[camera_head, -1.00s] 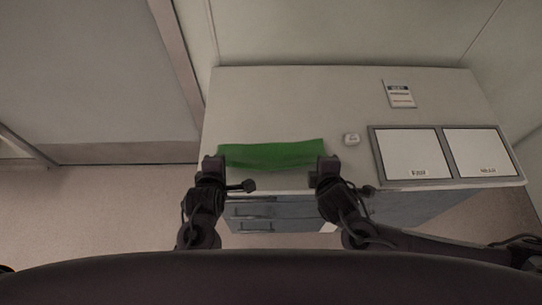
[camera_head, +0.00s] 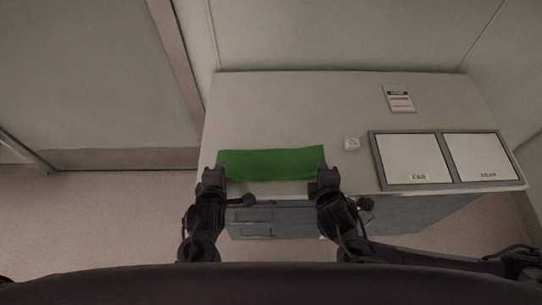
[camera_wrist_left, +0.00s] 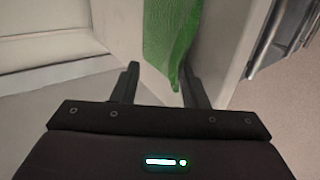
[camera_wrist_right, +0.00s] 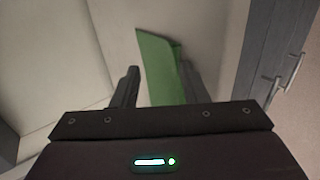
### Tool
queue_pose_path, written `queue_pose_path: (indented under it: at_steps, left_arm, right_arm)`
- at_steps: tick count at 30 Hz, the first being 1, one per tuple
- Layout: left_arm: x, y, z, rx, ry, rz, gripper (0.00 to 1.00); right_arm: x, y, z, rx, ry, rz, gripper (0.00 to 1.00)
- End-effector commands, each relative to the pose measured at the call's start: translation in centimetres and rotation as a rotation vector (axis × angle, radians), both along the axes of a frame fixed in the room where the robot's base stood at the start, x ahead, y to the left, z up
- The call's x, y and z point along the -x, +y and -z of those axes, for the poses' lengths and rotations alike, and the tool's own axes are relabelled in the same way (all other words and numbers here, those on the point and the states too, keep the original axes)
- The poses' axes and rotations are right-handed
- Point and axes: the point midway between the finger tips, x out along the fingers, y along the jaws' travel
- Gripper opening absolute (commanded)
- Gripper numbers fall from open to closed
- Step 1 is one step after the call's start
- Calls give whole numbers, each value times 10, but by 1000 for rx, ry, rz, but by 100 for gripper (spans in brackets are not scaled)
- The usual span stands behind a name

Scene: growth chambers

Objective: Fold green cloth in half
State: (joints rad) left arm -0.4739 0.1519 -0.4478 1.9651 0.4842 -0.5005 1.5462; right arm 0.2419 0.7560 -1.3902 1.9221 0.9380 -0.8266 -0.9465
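The green cloth (camera_head: 271,164) lies as a wide, short rectangle near the front edge of the table. My left gripper (camera_head: 213,173) is at its front left corner and my right gripper (camera_head: 327,169) at its front right corner. In the left wrist view the fingers (camera_wrist_left: 158,78) stand apart, with a narrow end of the cloth (camera_wrist_left: 168,35) between them, nearer the right finger. In the right wrist view the fingers (camera_wrist_right: 160,80) also stand apart, with the cloth (camera_wrist_right: 160,65) between and beyond them. Whether the cloth touches the fingers is unclear.
The pale table (camera_head: 280,105) is bare behind the cloth. A small white object (camera_head: 351,144) sits right of the cloth. Two framed white panels (camera_head: 414,158) lie at the right, with a label card (camera_head: 399,98) behind them. Drawers (camera_head: 262,216) are below the front edge.

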Motion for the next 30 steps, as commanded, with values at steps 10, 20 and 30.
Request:
queue_pose_path:
  at_steps: [10,20,30]
  left_arm:
    - [13,0,-31,3,-1,-1,40]
    - [46,0,-72,4,1,-2,40]
    - [60,0,-90,-1,0,1,40]
  right_arm:
    - [13,1,-31,-6,2,0,40]
    - [47,1,-72,-4,3,1,40]
    - [60,0,-90,1,0,1,40]
